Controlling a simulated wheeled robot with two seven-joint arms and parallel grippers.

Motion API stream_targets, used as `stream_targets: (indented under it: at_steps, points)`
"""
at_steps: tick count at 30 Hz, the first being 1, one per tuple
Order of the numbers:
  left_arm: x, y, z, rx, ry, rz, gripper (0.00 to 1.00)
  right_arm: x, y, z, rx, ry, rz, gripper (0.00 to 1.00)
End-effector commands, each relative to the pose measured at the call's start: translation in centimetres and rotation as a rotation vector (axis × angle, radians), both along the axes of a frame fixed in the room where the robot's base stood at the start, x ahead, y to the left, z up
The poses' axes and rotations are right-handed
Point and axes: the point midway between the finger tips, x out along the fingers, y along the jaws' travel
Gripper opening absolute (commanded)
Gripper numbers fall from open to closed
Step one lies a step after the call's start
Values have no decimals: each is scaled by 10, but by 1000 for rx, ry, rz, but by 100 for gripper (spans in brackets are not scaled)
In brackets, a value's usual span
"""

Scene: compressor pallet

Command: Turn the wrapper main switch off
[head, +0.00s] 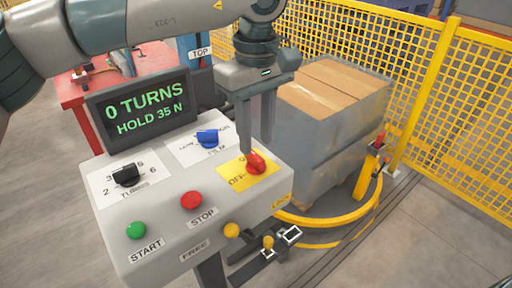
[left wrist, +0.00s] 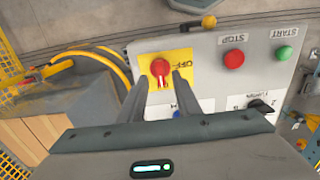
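The wrapper main switch is a red rotary knob (head: 256,163) on a yellow plate (head: 234,181) marked OFF, at the right of the grey control panel (head: 240,205). The plate's other marking is hidden behind a finger. My left gripper (head: 258,145) points down over the knob, fingers apart. In the left wrist view the red knob (left wrist: 160,68) shows between the tips of the left gripper (left wrist: 160,80), with a gap on each side. Its pale mark runs lengthwise between the fingers, not toward the OFF label. My right gripper is not in view.
The panel also carries a blue knob (head: 208,138), black knob (head: 126,175), red stop button (head: 191,200), green start button (head: 136,230) and a screen (head: 140,106) reading "0 TURNS HOLD 35 N". Wrapped boxes (head: 330,125) and yellow fence (head: 440,100) stand behind.

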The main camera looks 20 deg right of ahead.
Motion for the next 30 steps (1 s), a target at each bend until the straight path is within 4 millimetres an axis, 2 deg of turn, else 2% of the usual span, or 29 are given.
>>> stream_targets:
  at_steps: [3, 9, 21, 25, 30]
  points:
    - [-1, 0, -18, 0, 2, -1, 30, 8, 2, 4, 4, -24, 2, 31]
    - [0, 0, -36, 0, 1, -1, 30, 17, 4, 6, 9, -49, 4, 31]
    - [0, 0, -41, 0, 0, 0, 30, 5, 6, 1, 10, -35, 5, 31]
    - [0, 0, -41, 0, 0, 0, 0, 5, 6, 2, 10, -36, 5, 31]
    - [0, 0, -41, 0, 0, 0, 0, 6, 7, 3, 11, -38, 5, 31]
